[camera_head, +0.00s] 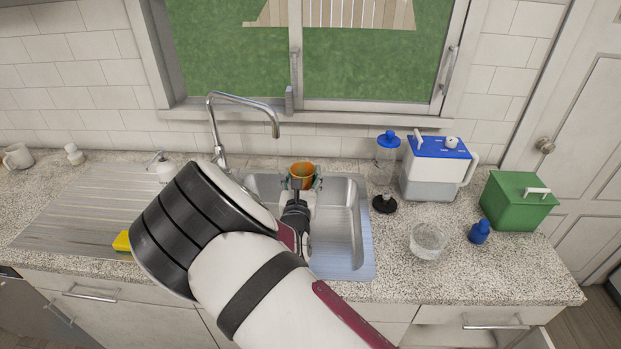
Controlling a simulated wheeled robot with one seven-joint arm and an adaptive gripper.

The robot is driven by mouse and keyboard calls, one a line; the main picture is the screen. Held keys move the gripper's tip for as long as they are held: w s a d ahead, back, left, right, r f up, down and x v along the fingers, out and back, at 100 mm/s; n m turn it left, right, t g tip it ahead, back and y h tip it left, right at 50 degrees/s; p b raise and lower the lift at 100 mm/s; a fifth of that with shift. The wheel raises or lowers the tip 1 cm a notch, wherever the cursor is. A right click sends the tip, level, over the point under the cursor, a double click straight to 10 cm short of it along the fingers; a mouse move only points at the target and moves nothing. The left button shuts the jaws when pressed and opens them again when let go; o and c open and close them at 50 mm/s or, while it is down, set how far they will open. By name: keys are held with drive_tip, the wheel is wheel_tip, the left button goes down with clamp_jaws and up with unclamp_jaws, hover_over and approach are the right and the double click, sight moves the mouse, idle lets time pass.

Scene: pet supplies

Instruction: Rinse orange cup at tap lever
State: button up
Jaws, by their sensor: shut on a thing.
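The orange cup (302,171) is held between the fingers of my gripper (301,183), which is shut on it. The cup is upright as far as I can see, over the back part of the steel sink (345,210). My arm covers its lower side and the left of the basin. The curved tap (243,98) rises behind the sink to the left, and its spout end hangs to the left of and above the cup in the picture. No running water shows.
Right of the sink stand a clear bottle with blue cap (388,155), a blue-lidded container (436,165), a glass bowl (428,240), a small blue bottle (479,232) and a green box (517,200). A yellow sponge (122,242) lies left on the drainboard (95,205).

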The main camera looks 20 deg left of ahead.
drive_tip(key=w+a+f+b, duration=0.2)
drive_tip(key=w+a+b, duration=0.2)
drive_tip(key=a, duration=0.5)
drive_tip(key=shift+a+b, duration=0.25)
drive_tip(key=shift+b, duration=0.5)
drive_tip(key=shift+s, duration=0.1)
drive_tip(key=shift+w+d, duration=0.25)
drive_tip(key=shift+w, duration=0.35)
drive_tip(key=shift+s, duration=0.1)
drive_tip(key=shift+s+a, duration=0.25)
drive_tip(key=shift+s, duration=0.25)
drive_tip(key=shift+w+d, duration=0.1)
drive_tip(key=shift+w, duration=0.1)
